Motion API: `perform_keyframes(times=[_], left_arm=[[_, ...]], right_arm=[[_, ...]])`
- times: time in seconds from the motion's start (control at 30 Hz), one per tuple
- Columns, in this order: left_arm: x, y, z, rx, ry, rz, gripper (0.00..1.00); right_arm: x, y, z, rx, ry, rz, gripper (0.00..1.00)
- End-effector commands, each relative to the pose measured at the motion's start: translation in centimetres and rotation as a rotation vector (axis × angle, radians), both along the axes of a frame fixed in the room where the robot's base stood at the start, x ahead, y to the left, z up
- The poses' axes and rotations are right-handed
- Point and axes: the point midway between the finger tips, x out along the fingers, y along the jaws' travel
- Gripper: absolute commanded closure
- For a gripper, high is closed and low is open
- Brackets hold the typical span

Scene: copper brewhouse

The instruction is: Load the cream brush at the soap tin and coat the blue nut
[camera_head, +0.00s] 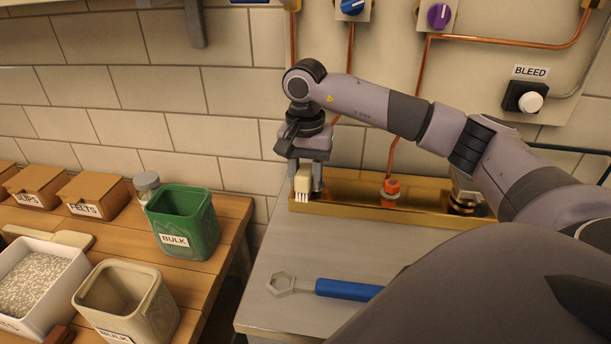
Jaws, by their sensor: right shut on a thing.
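My right gripper (306,184) reaches in from the right and points down, shut on the cream brush (302,180). The brush's cream block sits between the fingers, and its pale bristles (302,197) hang down at the left end of the brass trough (345,208). I cannot tell whether the bristles touch the trough. An orange nut on a fitting (391,187) stands in the trough to the right of the brush. I make out no blue nut and nothing that is clearly the soap tin. My left gripper is not in view.
A blue-handled wrench (345,289) lies on the grey bench (290,255). A dark and brass fitting (464,202) is partly behind my right arm. The wooden table at left holds a green bin (182,222), a beige bin (125,307), a white tray (45,312) and lidded boxes (93,193).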

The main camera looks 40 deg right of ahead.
Motion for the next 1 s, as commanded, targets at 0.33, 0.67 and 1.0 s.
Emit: perform_keyframes(times=[0.33,0.67,1.0], left_arm=[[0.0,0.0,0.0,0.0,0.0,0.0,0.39],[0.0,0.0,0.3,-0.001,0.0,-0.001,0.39],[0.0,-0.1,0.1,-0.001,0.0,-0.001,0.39]], right_arm=[[0.6,-1.1,-0.1,-0.005,-0.004,-0.006,1.0],[-0.6,0.7,0.1,-0.003,-0.001,-0.003,1.0],[0.3,-0.4,-0.1,0.0,-0.003,-0.003,1.0]])
